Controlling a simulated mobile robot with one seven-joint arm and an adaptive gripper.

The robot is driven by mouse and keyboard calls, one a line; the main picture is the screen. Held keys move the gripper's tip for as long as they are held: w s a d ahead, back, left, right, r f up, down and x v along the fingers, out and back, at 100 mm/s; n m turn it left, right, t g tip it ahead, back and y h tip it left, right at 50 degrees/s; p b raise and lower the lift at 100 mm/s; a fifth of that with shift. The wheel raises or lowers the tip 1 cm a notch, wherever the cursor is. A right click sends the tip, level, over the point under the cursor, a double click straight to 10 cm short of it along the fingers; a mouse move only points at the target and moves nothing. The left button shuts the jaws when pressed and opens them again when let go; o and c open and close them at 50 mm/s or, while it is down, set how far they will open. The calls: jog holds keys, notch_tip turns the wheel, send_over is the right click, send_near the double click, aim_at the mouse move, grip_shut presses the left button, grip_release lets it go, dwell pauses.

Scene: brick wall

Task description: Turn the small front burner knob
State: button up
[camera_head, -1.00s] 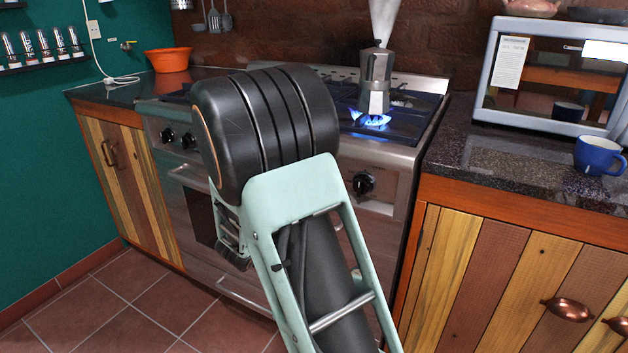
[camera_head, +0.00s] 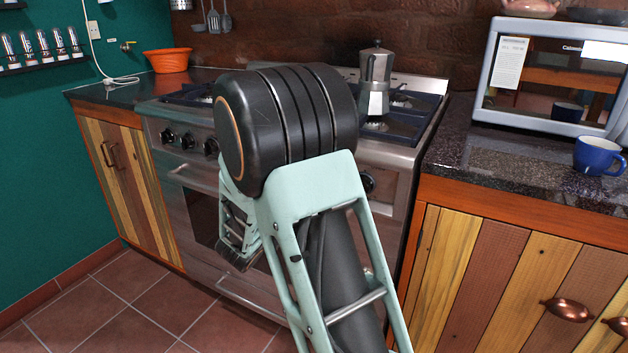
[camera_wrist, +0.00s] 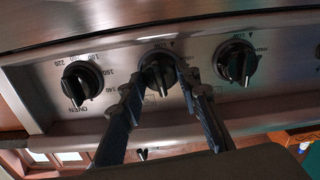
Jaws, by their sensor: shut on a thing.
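The stove's control panel (camera_wrist: 120,60) fills the upper wrist view, with three dark knobs in a row. My gripper (camera_wrist: 163,78) is shut on the middle burner knob (camera_wrist: 158,72), one finger on each side of it. The oven knob (camera_wrist: 83,83) is to its left and another burner knob (camera_wrist: 237,62) to its right, both clear of the fingers. In the head view the stove (camera_head: 180,160) shows several knobs at its left front, and my arm hides the gripper and the held knob. No flame shows under the moka pot (camera_head: 376,80).
The moka pot stands on the right part of the hob (camera_head: 412,115). A microwave (camera_head: 550,75) and a blue mug (camera_head: 597,156) are on the right counter. An orange bowl (camera_head: 167,61) is at the back left. The tiled floor (camera_head: 120,310) is clear.

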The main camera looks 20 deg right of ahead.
jog(key=shift+m, duration=0.6)
jog(key=o, duration=1.2)
jog(key=shift+c, duration=0.2)
jog(key=v, duration=1.2)
